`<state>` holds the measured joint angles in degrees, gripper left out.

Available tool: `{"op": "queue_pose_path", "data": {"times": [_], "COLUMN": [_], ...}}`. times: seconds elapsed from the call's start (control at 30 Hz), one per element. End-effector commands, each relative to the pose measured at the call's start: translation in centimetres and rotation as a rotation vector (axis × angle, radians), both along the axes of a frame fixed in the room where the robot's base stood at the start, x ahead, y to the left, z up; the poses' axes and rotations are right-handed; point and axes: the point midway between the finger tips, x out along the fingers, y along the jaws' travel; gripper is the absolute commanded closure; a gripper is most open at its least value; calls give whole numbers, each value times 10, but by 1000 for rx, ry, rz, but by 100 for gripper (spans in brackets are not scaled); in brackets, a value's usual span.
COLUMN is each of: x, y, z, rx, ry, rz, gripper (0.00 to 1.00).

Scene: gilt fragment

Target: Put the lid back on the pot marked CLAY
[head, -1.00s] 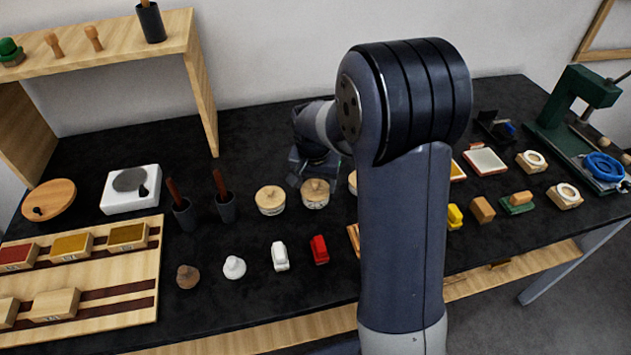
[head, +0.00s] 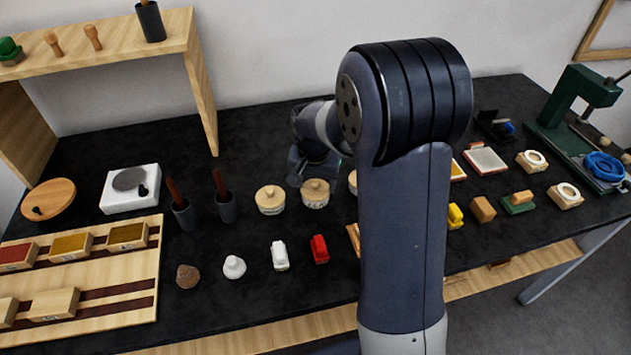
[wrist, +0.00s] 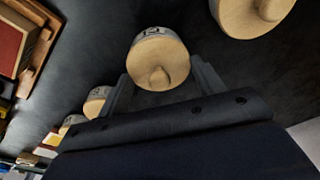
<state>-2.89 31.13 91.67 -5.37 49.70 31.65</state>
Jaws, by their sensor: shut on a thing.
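My gripper (wrist: 160,68) has one finger on each side of a round, pale wooden lid (wrist: 161,66) with a knob, and is shut on it. The lid is on or right at the top of a pale pot (wrist: 152,32). Part of a dark mark shows on this pot's side, but I cannot read it as CLAY. In the head view my gripper (head: 315,168) is over the same pot (head: 315,201), right of a similar lidded pot (head: 270,206). Any small gap under the lid is hard to tell.
Another lidded pot (head: 352,182) is partly hidden behind my arm. Two dark cups (head: 226,210) with handled tools stand to the left. White (head: 280,257) and red (head: 320,250) small items lie in front. Black tabletop (head: 255,165) behind the pots is clear.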

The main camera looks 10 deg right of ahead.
Motion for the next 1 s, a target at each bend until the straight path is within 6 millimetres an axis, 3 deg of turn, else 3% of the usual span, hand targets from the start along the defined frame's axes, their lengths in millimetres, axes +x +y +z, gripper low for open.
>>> {"op": "queue_pose_path", "data": {"times": [0.83,0.87,1.0], "x": [0,0,0], "y": [0,0,0], "z": [-1,-1,-1], "rx": [0,0,0], "ry": [0,0,0], "rz": [0,0,0], "gripper": [58,35,24]}}
